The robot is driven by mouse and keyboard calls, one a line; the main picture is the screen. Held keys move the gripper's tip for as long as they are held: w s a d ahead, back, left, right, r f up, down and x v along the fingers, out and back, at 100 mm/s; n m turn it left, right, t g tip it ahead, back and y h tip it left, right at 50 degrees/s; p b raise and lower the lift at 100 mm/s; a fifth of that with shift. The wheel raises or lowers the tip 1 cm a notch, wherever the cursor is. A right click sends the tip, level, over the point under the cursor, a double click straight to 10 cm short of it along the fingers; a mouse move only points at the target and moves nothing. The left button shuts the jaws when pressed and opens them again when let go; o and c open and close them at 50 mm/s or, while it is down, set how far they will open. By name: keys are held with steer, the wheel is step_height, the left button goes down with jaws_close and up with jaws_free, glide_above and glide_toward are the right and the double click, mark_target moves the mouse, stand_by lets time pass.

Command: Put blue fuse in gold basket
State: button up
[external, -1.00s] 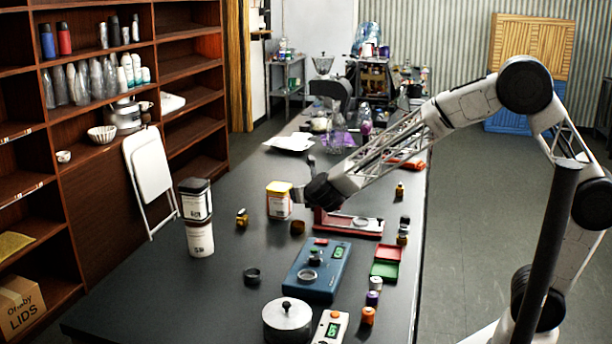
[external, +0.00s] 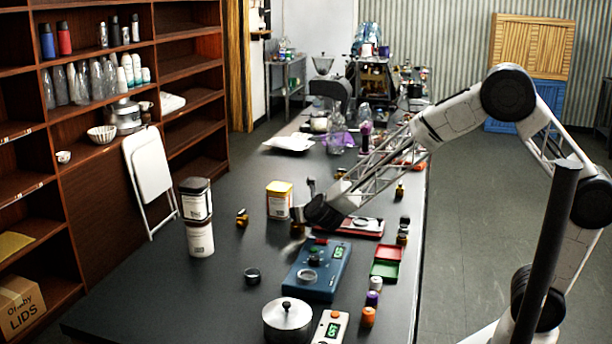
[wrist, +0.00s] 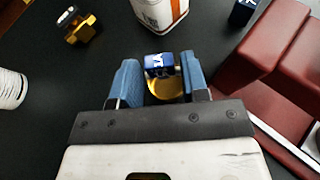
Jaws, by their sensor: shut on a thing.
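My gripper (wrist: 158,70) has blue fingers and is shut on the blue fuse (wrist: 160,64), a small dark blue piece with white markings. In the wrist view the gold basket (wrist: 166,90) shows just beside the fuse, between the fingers and partly hidden by them and the fuse. In the external view my gripper (external: 298,213) is low over the table, at the basket (external: 297,230). I cannot tell whether the fuse is inside the basket or just above it.
A white canister with a yellow lid (external: 279,202) stands close behind the gripper. A red piece (wrist: 285,60) lies to the right. A blue scale (external: 318,270) is in front.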

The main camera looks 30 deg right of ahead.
mark_target(301, 232)
steer(key=shift+f, duration=0.75)
steer(key=o, duration=1)
steer(key=shift+r, duration=3.5)
